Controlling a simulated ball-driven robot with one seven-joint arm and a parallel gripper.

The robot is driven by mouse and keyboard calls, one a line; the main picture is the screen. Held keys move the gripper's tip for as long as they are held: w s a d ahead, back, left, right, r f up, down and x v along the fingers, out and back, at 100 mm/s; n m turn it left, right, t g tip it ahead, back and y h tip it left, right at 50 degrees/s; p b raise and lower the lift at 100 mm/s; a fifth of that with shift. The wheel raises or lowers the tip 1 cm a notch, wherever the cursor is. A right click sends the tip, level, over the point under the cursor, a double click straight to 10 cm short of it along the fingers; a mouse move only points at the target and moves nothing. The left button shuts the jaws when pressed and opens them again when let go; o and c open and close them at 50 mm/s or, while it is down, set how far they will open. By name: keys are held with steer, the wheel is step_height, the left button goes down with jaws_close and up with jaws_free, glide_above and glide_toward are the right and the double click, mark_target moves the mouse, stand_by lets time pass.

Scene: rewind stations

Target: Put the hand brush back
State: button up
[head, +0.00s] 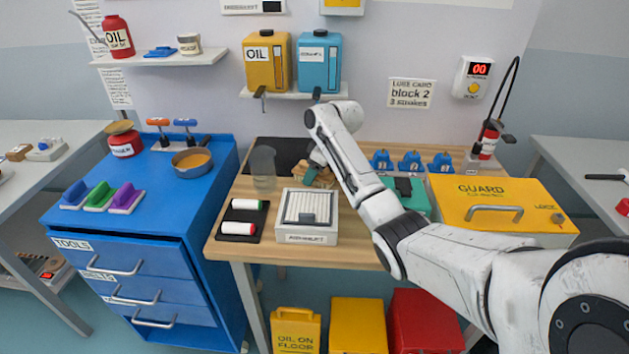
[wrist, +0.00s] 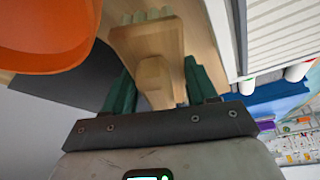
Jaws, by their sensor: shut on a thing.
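The hand brush (head: 322,179) has a wooden body and shows small at the back of the wooden bench, behind the white slatted box. My gripper (head: 317,160) reaches down to it from above. In the wrist view the wooden handle (wrist: 153,75) lies between the two green fingers of my gripper (wrist: 158,84), which are shut on it. Green bristles (wrist: 145,16) show at the far end of the brush. Whether the brush touches the bench top is hard to tell.
The white slatted box (head: 307,215) stands close in front. A clear cylinder (head: 263,168) stands to the left, near a dark mat (head: 278,151). Blue pieces (head: 410,161) and a yellow GUARD box (head: 500,209) are to the right. An orange thing (wrist: 45,30) is close in the wrist view.

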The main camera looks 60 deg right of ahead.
mark_target(315, 181)
steer(key=shift+f, duration=1.65)
steer(key=shift+f, duration=0.1)
steer(key=o, duration=0.7)
steer(key=shift+o, duration=0.2)
steer(key=v, duration=1.2)
